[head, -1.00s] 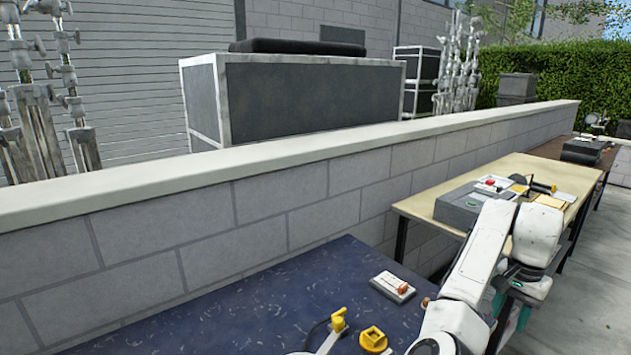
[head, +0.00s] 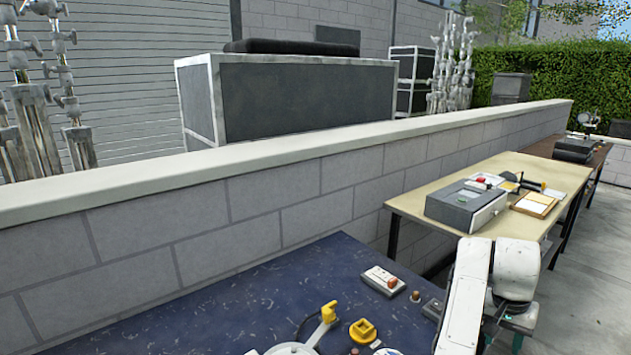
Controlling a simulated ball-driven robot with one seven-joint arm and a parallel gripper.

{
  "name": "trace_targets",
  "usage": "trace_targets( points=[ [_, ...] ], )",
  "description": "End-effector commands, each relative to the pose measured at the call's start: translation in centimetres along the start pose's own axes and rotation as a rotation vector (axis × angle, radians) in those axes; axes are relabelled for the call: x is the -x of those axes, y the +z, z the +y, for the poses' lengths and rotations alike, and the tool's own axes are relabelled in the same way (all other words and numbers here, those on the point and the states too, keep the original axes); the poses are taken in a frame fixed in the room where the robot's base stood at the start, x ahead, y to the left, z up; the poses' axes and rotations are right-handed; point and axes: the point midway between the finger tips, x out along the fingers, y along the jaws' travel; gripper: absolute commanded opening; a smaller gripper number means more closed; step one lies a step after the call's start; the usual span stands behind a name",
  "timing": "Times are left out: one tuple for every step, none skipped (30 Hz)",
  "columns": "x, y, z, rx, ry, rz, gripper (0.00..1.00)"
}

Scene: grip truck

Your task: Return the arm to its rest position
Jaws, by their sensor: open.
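My white arm (head: 475,290) is folded at the right of the head view, over the right end of the blue table (head: 190,312). Its bent joint (head: 516,268) is in front of the tan table's near edge. The arm runs down out of the bottom of the picture. I cannot make out my gripper or its fingers.
On the blue table are a grey switch box (head: 384,280) with a red part, a yellow block (head: 363,331) and a yellow-tipped white item (head: 327,318) with a cable. The tan table (head: 440,205) bears a grey case (head: 466,207) and a wooden tray (head: 535,213). A block wall (head: 250,200) runs behind both tables.

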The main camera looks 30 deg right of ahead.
Motion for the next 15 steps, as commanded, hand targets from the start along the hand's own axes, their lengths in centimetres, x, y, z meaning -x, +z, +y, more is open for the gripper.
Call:
trace_targets(
  points=[
    [-0.7,0.8,0.1,0.04,0.016,0.021,0.43],
    [-1.1,1.3,0.1,0.066,0.023,0.035,0.43],
    [-1.6,2.1,0.0,0.107,0.03,0.054,0.43],
    [-2.0,2.7,-0.1,0.141,0.036,0.07,0.43],
    [-2.4,3.4,-0.3,0.177,0.039,0.086,0.43],
    [-2.9,4.3,-0.5,0.227,0.042,0.105,0.43],
    [-3.2,5.1,-0.7,0.266,0.044,0.118,0.43],
    [-3.6,6.0,-0.8,0.306,0.045,0.128,0.43],
    [-4.1,7.1,-1.1,0.36,0.043,0.142,0.43],
    [-4.5,8.1,-1.3,0.401,0.04,0.152,0.43],
    [-4.8,9.0,-1.5,0.443,0.038,0.16,0.43],
    [-5.3,10.4,-1.8,0.5,0.032,0.168,0.43],
    [-5.7,11.6,-1.9,0.543,0.026,0.172,0.43],
    [-6.1,12.7,-2.0,0.587,0.02,0.174,0.43],
    [-6.5,14.3,-2.2,0.646,0.01,0.176,0.43]
  ],
)
